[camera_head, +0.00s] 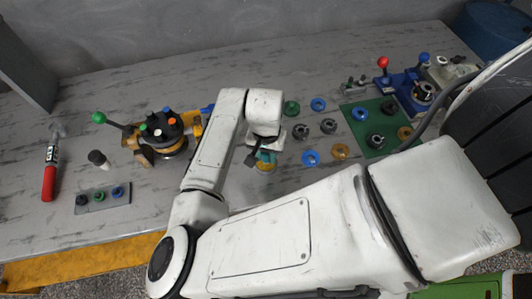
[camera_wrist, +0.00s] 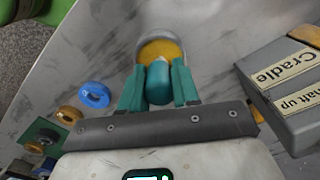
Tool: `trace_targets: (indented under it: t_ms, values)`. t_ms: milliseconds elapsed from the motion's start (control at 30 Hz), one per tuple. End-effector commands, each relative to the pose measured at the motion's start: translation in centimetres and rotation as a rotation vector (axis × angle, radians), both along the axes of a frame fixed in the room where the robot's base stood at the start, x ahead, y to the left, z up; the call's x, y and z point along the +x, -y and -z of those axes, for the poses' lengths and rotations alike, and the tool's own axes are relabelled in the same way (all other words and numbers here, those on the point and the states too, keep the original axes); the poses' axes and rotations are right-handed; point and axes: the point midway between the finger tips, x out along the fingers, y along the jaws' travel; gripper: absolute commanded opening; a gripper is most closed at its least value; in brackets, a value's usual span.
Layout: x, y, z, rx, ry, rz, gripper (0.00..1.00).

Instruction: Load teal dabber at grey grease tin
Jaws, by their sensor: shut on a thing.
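The teal dabber (camera_wrist: 157,84) is held between the teal fingers of my gripper (camera_wrist: 158,88), which is shut on it. The dabber's rounded end points toward the grey grease tin (camera_wrist: 143,42), which holds yellow grease. In the wrist view the end overlaps the near edge of the grease; I cannot tell whether it touches. In the head view my gripper (camera_head: 264,155) is low over the bench, and the tin (camera_head: 265,168) shows just below it, partly hidden by the wrist.
A grey block labelled Cradle (camera_wrist: 290,85) stands close right of my gripper in the wrist view. A blue ring (camera_wrist: 95,95) lies to the left. In the head view, a black-topped fixture (camera_head: 162,128) stands left, and several rings lie right, beside a green mat (camera_head: 360,125).

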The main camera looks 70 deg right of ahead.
Motion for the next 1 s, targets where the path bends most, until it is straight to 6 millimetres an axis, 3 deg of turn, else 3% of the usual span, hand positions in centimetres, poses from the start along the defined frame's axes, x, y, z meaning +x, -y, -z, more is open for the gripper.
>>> trace_targets:
  t_ms: [1000]
  values:
    - [0.00, 0.00, 0.88, 0.000, 0.000, 0.000, 0.00]
